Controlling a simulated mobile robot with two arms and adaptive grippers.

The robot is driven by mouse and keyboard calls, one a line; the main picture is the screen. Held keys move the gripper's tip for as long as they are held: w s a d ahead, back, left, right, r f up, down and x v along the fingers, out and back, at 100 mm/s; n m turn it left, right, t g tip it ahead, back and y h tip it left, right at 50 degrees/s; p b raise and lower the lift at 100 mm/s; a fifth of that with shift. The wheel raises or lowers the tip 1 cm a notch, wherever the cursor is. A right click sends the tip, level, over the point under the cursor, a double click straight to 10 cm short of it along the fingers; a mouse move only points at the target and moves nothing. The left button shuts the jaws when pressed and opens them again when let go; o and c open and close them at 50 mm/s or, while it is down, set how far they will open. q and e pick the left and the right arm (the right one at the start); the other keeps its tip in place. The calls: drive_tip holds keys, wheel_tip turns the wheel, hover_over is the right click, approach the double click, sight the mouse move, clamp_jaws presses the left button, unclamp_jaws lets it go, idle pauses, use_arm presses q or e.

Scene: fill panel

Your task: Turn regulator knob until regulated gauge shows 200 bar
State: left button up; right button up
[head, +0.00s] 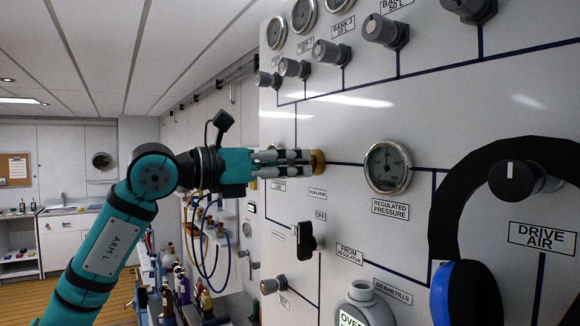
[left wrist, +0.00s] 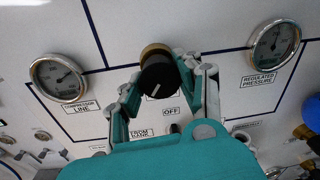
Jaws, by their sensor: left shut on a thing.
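The regulator knob (left wrist: 158,75) is black with a white mark and a brass collar, on the white panel. In the head view only its brass collar (head: 318,162) shows; the fingers hide the rest. My left gripper (head: 294,161) reaches it from the left and is shut on the knob, with fingers on both sides in the left wrist view (left wrist: 163,92). The round regulated pressure gauge (head: 388,167) is right of the knob, and also shows in the left wrist view (left wrist: 275,43). Its needle points roughly upward; the numbers are too small to read. My right gripper is not in view.
A black lever marked OFF (head: 308,242) sticks out below the knob. A thick black curved thing (head: 450,190) with a blue end (head: 467,292) stands out at right. Several bank knobs and gauges line the top. The compressor line gauge (left wrist: 59,78) is left of the knob.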

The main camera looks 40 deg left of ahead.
use_arm(q)
drive_tip(key=shift+d+n, duration=0.1)
drive_tip(key=shift+n, duration=0.4)
drive_tip(key=o, duration=1.2)
drive_tip(key=shift+s, duration=0.1)
drive_tip(key=v, duration=1.2)
drive_tip(key=shift+f, duration=0.1)
idle(1.5)
